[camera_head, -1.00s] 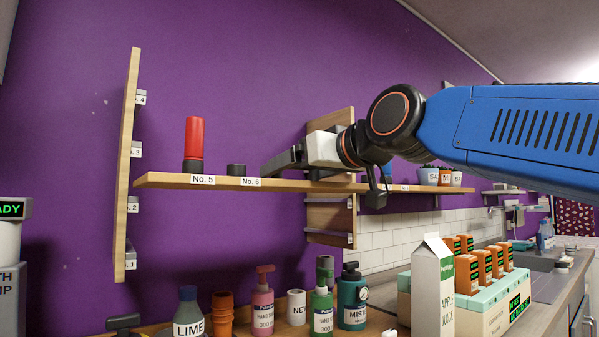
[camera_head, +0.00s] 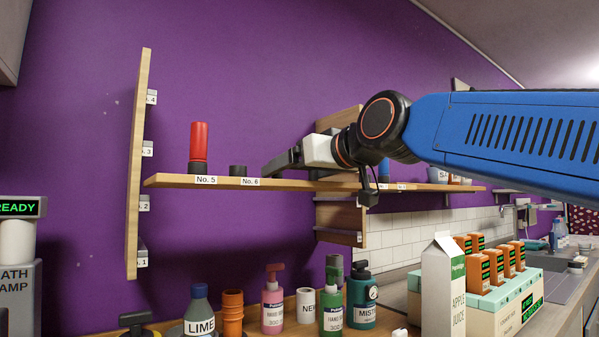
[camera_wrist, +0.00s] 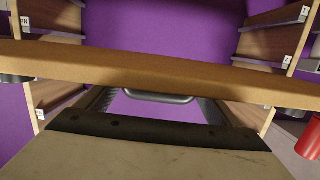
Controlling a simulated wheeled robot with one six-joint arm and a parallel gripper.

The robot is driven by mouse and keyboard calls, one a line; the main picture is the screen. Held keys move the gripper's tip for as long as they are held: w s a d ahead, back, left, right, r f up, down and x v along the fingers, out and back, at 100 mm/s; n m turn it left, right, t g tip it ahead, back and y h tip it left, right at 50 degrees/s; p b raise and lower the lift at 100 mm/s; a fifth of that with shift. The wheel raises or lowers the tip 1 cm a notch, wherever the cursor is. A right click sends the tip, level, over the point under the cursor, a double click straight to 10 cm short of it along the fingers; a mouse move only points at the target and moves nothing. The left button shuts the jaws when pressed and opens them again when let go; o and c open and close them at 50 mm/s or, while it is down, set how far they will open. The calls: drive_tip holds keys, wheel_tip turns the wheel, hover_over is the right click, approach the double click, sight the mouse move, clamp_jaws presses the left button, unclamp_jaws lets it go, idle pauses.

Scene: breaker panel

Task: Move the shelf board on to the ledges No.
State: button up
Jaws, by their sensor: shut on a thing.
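The long wooden shelf board (camera_head: 300,184) is held in the air, roughly level. My gripper (camera_head: 278,163) is shut on it near its middle, and the board crosses the wrist view (camera_wrist: 160,72) between the fingers. A left upright (camera_head: 137,170) carries ledges tagged 1 to 4. The board's left end appears between the No. 3 ledge (camera_head: 147,149) and the No. 2 ledge (camera_head: 143,204); I cannot tell whether it touches any. The right upright (camera_head: 345,222) also has ledges, partly hidden by the board and my arm.
A red cylinder on a dark base (camera_head: 199,145) and a short dark cylinder (camera_head: 238,170) stand on the board, with more items to the right. Below, bottles (camera_head: 332,310) and a juice carton (camera_head: 443,285) crowd the counter. Open wall lies between the uprights.

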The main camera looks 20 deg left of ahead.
drive_tip(key=r+x, duration=0.3)
drive_tip(key=x, duration=1.5)
drive_tip(key=shift+w+a, duration=0.25)
drive_tip(key=shift+w, duration=0.05)
idle(3.2)
drive_tip(key=shift+f, duration=0.7)
idle(0.9)
drive_tip(key=o, duration=1.8)
drive_tip(key=shift+c, duration=0.2)
drive_tip(key=shift+o, duration=0.3)
drive_tip(key=shift+f, duration=0.15)
drive_tip(key=v, duration=1.7)
drive_tip(key=shift+s+d, duration=0.1)
drive_tip(key=shift+s, duration=0.05)
